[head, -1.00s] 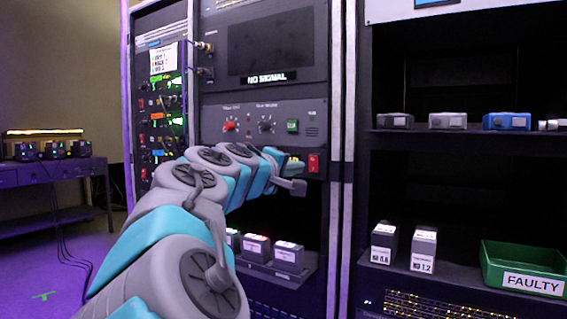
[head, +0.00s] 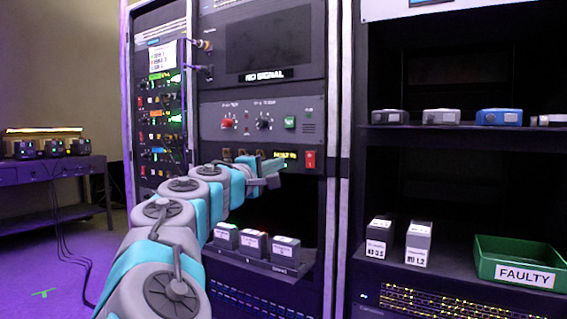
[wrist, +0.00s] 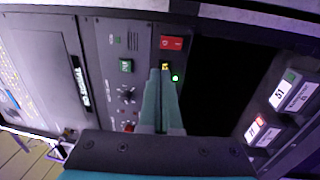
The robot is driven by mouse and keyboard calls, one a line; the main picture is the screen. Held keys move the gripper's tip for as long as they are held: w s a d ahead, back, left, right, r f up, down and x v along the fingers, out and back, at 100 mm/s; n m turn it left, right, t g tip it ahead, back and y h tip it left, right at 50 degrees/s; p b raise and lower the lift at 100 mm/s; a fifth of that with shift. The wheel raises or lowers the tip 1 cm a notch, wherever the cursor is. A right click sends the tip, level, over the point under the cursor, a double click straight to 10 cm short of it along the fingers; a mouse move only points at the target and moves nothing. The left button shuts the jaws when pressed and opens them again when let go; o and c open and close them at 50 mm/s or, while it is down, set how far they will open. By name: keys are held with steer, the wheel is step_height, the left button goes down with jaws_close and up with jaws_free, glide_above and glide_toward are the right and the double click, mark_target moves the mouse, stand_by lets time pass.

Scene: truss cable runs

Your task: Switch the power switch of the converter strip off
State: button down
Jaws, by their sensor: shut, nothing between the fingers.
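The converter strip (head: 246,154) is a dark panel in the middle rack, below the panel with knobs. Its red power switch (head: 310,158) sits at the strip's right end, beside a small yellow-lit display (head: 285,155). In the wrist view the red switch (wrist: 172,43) lies beyond the fingertips, and a green light (wrist: 175,78) glows close to them. My gripper (head: 277,174) is shut and empty, in front of the strip, left of and a little below the switch. It appears apart from the switch; the fingers (wrist: 162,74) partly cover the display in the wrist view. Which way the switch is tipped is unclear.
A green button (head: 290,122) and knobs are on the panel above. Small boxes (head: 254,243) stand on a shelf below the strip, with a dark open bay between. The right rack holds more boxes and a green FAULTY bin (head: 520,262).

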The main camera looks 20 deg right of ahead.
mark_target(306, 152)
steer(key=x, duration=1.2)
steer(key=shift+d, duration=0.2)
steer(key=shift+r+p, duration=0.1)
steer(key=shift+p, duration=0.3)
steer(key=shift+w+d+r+p, duration=0.15)
steer(key=shift+r+p, duration=0.15)
steer(key=shift+p, duration=0.5)
steer(key=shift+f, duration=0.25)
steer(key=r+v, duration=0.3)
steer(key=v, duration=1)
steer(key=shift+s+a+b, duration=0.3)
steer(key=shift+a, duration=0.1)
steer(key=shift+d, duration=0.1)
